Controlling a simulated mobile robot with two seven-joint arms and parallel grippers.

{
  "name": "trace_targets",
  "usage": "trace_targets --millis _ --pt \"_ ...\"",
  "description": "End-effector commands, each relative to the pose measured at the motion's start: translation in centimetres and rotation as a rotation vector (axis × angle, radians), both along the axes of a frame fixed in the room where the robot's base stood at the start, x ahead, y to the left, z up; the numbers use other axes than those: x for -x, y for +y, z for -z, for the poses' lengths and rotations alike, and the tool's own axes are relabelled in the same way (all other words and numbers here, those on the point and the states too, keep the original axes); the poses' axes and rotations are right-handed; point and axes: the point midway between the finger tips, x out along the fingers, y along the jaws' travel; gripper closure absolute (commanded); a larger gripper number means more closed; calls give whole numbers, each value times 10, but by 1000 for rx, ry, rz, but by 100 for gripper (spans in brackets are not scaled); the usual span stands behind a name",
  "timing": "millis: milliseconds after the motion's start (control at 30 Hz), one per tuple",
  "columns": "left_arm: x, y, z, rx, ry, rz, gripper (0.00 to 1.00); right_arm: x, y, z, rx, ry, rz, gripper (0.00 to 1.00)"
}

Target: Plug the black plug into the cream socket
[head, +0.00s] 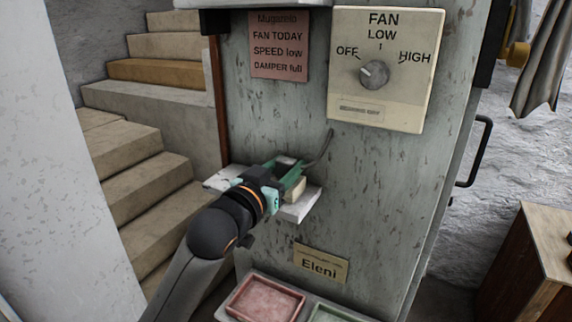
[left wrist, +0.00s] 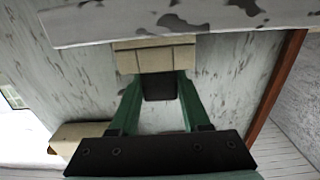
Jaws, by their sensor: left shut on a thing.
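My left gripper (head: 294,172) reaches in over a small pale shelf (head: 298,209) on the grey panel, with its green fingers shut. In the left wrist view the fingers (left wrist: 160,84) grip the black plug (left wrist: 160,88) between their tips. The plug's far end meets, or lies very close to, a cream block (left wrist: 155,56), which looks like the socket. How far the plug is in, I cannot tell. In the head view the gripper hides the plug, and a cream block (head: 295,189) shows beside the fingers. My right gripper is not in view.
A thin dark cable (head: 322,150) rises beyond the fingers. Another cream block (left wrist: 78,138) lies left of the fingers in the wrist view. The fan dial plate (head: 388,70) is above right. A red tray (head: 265,298) is below. Stairs (head: 125,150) are left.

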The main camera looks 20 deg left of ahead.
Motion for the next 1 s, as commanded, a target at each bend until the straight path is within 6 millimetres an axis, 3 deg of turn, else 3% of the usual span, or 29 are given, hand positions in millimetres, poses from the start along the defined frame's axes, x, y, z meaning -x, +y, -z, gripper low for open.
trace_targets --millis 100,133,400,1000 --pt "0 0 3 0 0 0 100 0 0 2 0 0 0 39" --pt "0 0 3 0 -1 0 51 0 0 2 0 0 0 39" --pt "0 0 3 0 0 0 21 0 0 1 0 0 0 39" --pt "0 0 1 0 0 0 18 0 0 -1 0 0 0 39"
